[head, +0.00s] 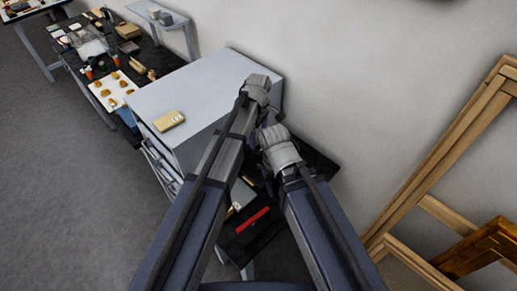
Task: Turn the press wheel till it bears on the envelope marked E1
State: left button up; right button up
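My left gripper (258,88) is at the end of the arm from the left, over the right edge of the cabinet top; its fingers do not show clearly. My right gripper (279,148) is lower, over the dark table beside the cabinet, with its fingers hidden behind the wrist. A tan packet (169,121) with small dark marks lies on the cabinet top, apart from both grippers; I cannot read the marks. I cannot make out the press wheel or the envelope marked E1; my arms cover much of the dark table.
A grey cabinet (205,85) stands left of my arms. The dark table (318,168) holds a red object (252,219). Wooden frames (440,205) lean at the right. A cluttered bench (160,58) stands at upper left. Open floor (60,190) lies left.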

aim_at(259, 150)
pick_arm(q)
jog(key=shift+f+b, duration=3.85)
jog(key=shift+f, duration=0.05)
jog(key=c, duration=1.4)
